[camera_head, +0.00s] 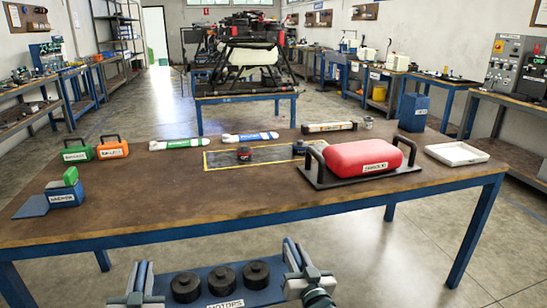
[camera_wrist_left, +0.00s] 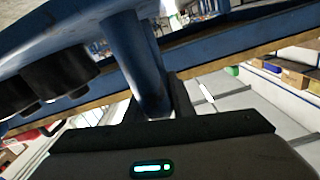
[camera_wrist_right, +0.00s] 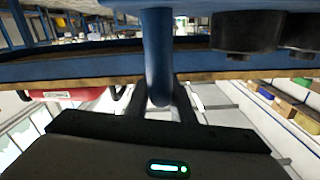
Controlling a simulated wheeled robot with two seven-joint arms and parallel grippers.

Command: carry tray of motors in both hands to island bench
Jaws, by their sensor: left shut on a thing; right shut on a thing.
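The blue tray of motors (camera_head: 207,303) is at the bottom of the head view, in front of the near edge of the bench (camera_head: 150,215). It carries black round motors (camera_head: 221,280) in a row and a white label. My left gripper (camera_head: 140,285) is at the tray's left end, shut on its blue handle (camera_wrist_left: 137,60), seen in the left wrist view. My right gripper (camera_head: 295,265) is at the right end, shut on the other blue handle (camera_wrist_right: 157,50), seen in the right wrist view. The tray looks about level; its underside is hidden in the head view.
A red case (camera_head: 362,157) on a black handled base and a white tray (camera_head: 457,153) stand at the bench's right. Green (camera_head: 77,150) and orange (camera_head: 114,147) boxes stand at left. A yellow-outlined dark mat (camera_head: 270,155) lies in the middle. The bench's front area is bare.

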